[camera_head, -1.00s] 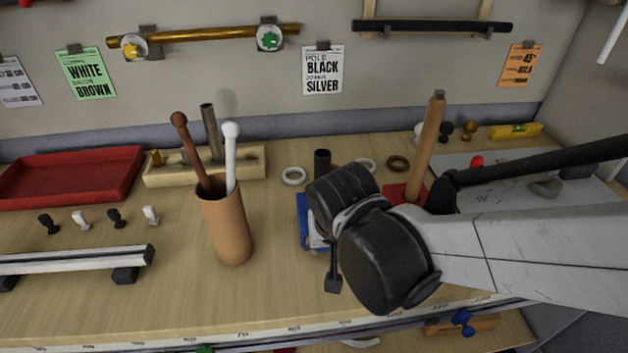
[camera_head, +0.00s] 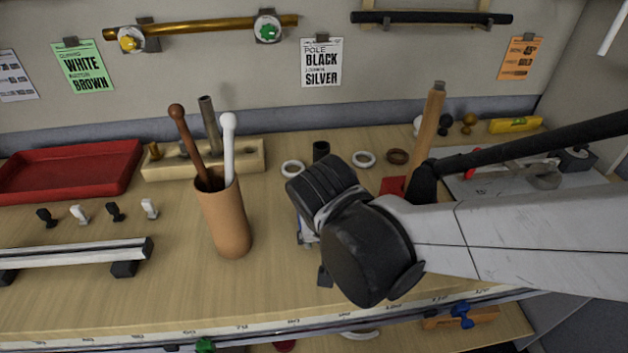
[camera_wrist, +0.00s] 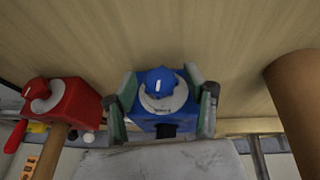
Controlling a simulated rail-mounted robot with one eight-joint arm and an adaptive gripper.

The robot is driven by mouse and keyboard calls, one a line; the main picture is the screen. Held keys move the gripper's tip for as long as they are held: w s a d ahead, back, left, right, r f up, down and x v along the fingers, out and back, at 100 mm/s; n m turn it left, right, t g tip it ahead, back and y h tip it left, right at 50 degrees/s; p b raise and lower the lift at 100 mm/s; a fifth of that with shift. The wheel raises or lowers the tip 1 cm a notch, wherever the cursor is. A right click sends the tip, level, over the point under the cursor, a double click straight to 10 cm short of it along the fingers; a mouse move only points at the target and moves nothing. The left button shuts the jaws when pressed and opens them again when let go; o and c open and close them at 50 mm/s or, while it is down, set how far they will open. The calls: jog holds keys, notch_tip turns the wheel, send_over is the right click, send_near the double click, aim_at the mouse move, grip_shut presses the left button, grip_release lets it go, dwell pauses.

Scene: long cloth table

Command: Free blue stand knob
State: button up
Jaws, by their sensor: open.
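In the wrist view the blue stand (camera_wrist: 165,122) has a round blue knob (camera_wrist: 160,80) on its face, with a pale ring around the knob's base. My gripper (camera_wrist: 162,88) is open, with one green-padded finger on each side of the stand and knob. I cannot tell whether the fingers touch the stand. In the head view my wrist hides almost all of the blue stand; only a sliver shows at its left edge.
A red stand (camera_wrist: 75,103) holding a wooden pole (camera_head: 428,130) is close beside the blue one. A brown cup (camera_head: 224,222) with two rods stands on the other side. The front table is fairly clear.

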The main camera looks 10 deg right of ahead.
jog(key=shift+r, duration=0.1)
jog(key=v, duration=1.1)
jog(key=shift+s+r, duration=0.3)
jog(key=shift+r, duration=0.05)
jog(key=d+t+y, duration=0.1)
jog(key=d+t, duration=0.1)
jog(key=d, duration=1.1)
jog(key=shift+d+f+t, duration=0.25)
jog(key=shift+f+t, duration=0.15)
jog(key=shift+s, duration=0.1)
dwell(1.3)
